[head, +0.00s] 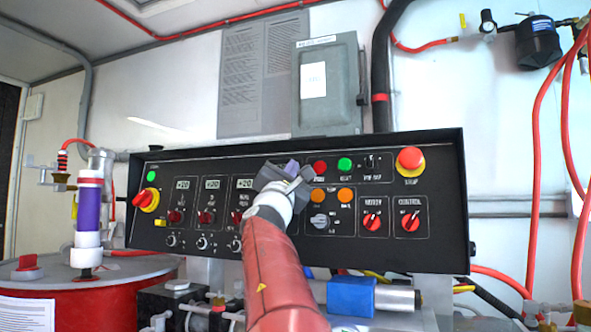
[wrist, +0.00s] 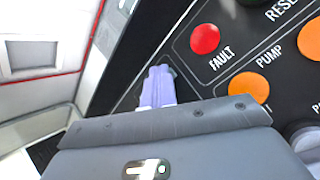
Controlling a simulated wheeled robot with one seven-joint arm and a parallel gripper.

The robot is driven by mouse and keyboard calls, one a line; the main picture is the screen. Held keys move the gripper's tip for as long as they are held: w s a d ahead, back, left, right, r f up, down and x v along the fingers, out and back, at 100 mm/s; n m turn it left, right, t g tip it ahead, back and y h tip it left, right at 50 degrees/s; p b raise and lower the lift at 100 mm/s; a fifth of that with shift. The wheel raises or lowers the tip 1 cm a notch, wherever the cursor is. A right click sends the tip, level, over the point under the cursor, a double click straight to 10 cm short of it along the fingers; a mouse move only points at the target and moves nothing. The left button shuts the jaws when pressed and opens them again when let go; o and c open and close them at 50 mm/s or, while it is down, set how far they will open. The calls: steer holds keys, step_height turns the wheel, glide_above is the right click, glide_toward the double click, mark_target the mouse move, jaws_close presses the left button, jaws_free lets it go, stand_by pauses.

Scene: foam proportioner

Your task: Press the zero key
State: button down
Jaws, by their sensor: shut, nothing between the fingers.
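The black control panel (head: 380,255) spans the middle of the head view. I cannot make out a key marked zero; my gripper and arm hide part of the panel right of the three small displays. My gripper (head: 291,167) is in front of that part, left of the red fault light (head: 320,167). In the wrist view its lavender fingers (wrist: 159,87) are together and empty, against the dark panel face left of the fault light (wrist: 205,39). Whether the tips touch the panel, I cannot tell.
Orange pump buttons (head: 345,195) and a grey knob (head: 320,221) are close right of my gripper. A red emergency stop (head: 410,158) is at the panel's upper right. A red drum (head: 85,300) stands at left. Pipes and a blue fitting (head: 351,296) lie below the panel.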

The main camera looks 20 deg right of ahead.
steer(key=shift+s+a+r, duration=0.1)
steer(key=shift+s+a, duration=0.35)
steer(key=shift+a, duration=0.05)
steer(key=shift+s+a+r+b, duration=0.25)
steer(key=shift+s+a+b, duration=0.2)
steer(key=shift+s+a, duration=0.45)
steer(key=shift+s+a+r+b, duration=0.2)
steer(key=shift+s+a+b, duration=0.2)
steer(key=shift+s+a, duration=0.45)
